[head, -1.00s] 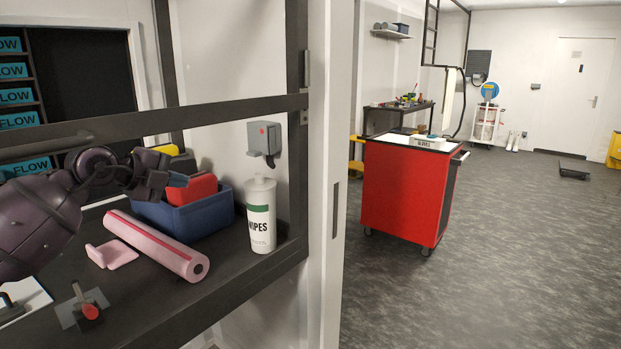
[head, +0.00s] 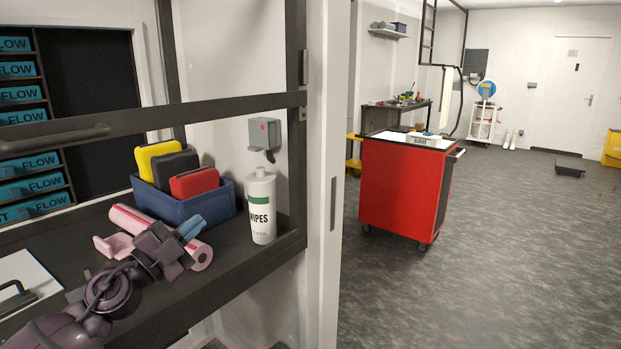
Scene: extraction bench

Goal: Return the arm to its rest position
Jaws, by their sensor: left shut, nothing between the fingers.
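My left arm reaches in from the lower left over the dark bench (head: 210,303). My left gripper (head: 190,228) is shut and empty. In the picture it lies across the pink roll (head: 127,215) and hides the roll's middle; I cannot tell if it touches it. The blue bin (head: 215,207) with yellow, black and red items stands just behind. My right gripper is not in view.
A white wipes tub (head: 262,210) stands right of the bin, below a grey wall box (head: 264,134). A pink holder (head: 113,246) lies left of the gripper. A dark rail (head: 230,113) crosses above the bench. A red cart (head: 405,190) stands on open floor.

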